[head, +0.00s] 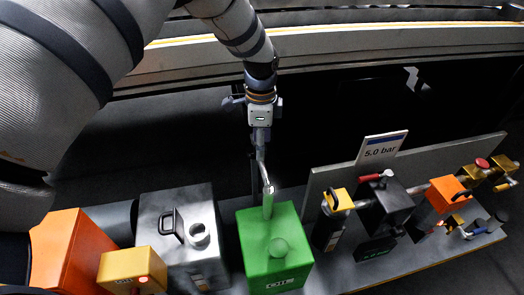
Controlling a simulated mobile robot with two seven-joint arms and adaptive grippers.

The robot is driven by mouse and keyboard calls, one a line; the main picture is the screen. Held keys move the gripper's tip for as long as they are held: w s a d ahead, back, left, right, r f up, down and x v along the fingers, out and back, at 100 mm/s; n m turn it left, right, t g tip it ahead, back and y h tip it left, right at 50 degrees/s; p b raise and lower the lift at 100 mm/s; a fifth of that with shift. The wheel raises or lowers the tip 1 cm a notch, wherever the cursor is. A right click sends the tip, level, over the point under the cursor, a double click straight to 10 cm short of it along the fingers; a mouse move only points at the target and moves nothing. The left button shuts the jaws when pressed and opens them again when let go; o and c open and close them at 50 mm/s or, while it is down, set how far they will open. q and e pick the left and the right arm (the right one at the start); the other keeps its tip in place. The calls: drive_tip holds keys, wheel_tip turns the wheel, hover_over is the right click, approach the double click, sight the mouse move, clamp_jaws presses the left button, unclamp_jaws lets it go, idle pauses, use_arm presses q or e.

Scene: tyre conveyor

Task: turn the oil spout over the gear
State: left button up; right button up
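The green oil box (272,254), with a white label on its front that seems to read OIL, stands on the bench in the lower middle. I cannot make out a gear. My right gripper is not in view.
A grey box (180,228) with a handle and round neck, a yellow box (132,270) with a red button and an orange box (68,252) stand to the left. A valve assembly (388,205) and a "5.0 bar" sign (381,148) stand right. A conveyor rail (330,38) runs behind.

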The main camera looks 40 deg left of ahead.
use_arm(q)
wheel_tip(320, 180, down, 2)
drive_tip(key=shift+f, duration=0.2)
clamp_jaws()
